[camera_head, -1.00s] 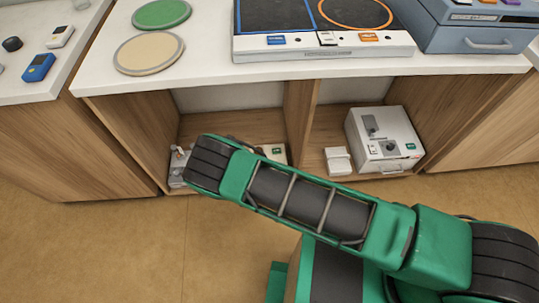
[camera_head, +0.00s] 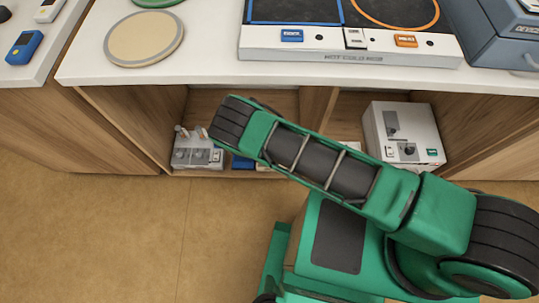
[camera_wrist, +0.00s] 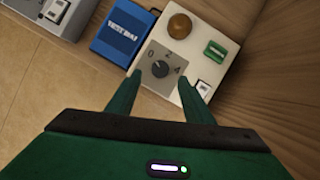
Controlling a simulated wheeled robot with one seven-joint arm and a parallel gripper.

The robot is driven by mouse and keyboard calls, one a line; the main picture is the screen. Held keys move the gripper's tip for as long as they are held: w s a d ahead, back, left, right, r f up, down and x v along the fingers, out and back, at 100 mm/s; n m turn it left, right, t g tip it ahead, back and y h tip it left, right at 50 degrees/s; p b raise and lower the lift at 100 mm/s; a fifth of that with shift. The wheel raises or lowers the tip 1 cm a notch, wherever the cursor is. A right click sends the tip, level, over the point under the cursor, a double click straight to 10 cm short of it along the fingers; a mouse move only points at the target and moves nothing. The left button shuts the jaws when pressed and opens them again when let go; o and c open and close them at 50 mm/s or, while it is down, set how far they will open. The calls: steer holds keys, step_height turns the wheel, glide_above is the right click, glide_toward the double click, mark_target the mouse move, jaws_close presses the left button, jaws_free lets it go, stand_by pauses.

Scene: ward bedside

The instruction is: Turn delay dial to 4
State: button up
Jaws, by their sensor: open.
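The delay dial (camera_wrist: 159,69) is a small dark round knob on a grey plate marked 0, 2 and 4, on a light-coloured box (camera_wrist: 226,71) in the wrist view. I cannot clearly tell which number its pointer faces. My gripper (camera_wrist: 161,78) is open, with its two green fingers on either side of the dial in this view. I cannot tell whether they touch it. In the head view my arm hides the gripper, the dial and most of that box.
A brown round knob (camera_wrist: 180,25), a green part (camera_wrist: 215,50) and a white switch (camera_wrist: 204,87) are on the same box. A blue box (camera_wrist: 122,39) stands beside it. A wooden shelf wall (camera_wrist: 275,85) is close on the right. The counter (camera_head: 205,62) overhangs above.

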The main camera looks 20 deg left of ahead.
steer(key=x, duration=0.7)
steer(key=c, duration=1)
steer(key=shift+c, duration=0.2)
